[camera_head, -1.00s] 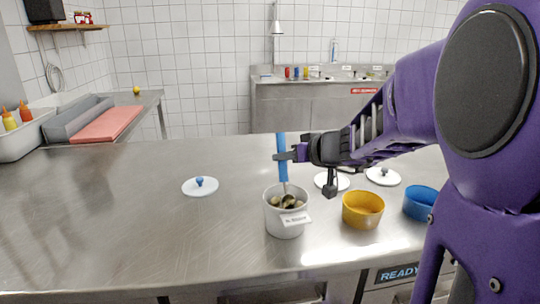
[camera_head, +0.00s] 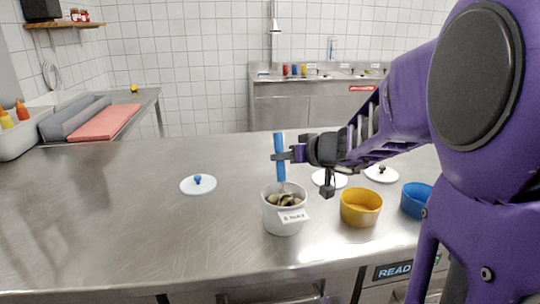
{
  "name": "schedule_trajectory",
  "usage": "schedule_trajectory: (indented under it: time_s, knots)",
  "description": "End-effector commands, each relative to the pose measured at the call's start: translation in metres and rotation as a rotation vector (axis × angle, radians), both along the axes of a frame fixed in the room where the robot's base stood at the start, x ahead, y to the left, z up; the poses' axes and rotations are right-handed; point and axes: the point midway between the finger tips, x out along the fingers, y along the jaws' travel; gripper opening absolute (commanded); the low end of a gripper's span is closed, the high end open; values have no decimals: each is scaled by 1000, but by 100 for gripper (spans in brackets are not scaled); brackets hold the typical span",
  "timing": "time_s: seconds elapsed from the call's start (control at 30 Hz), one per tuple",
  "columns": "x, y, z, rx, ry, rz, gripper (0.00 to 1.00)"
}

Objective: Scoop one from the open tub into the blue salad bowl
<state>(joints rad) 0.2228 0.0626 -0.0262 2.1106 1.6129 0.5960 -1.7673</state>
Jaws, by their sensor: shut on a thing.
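The open tub (camera_head: 283,222) is a white round container on the steel counter, with a label on its front and dark and pale round pieces (camera_head: 286,199) inside. My gripper (camera_head: 282,155) is shut on the blue handle (camera_head: 280,147) of a scoop, above the tub. The handle stands nearly upright and the scoop's lower end is down inside the tub among the pieces, mostly hidden. The blue salad bowl (camera_head: 416,200) stands at the right of the counter, partly behind my arm. I cannot see into it fully.
A yellow bowl (camera_head: 360,208) stands between the tub and the blue bowl. White lids lie behind them (camera_head: 330,178), (camera_head: 381,174), and a lid with a blue knob (camera_head: 198,185) lies to the left.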

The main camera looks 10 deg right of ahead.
Motion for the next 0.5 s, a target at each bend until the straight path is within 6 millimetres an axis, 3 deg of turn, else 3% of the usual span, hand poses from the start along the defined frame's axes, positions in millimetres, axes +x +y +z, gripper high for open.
schedule_trajectory:
  time_s: [0.5]
  knots:
    - [0,0,-7,1,0,0,0]
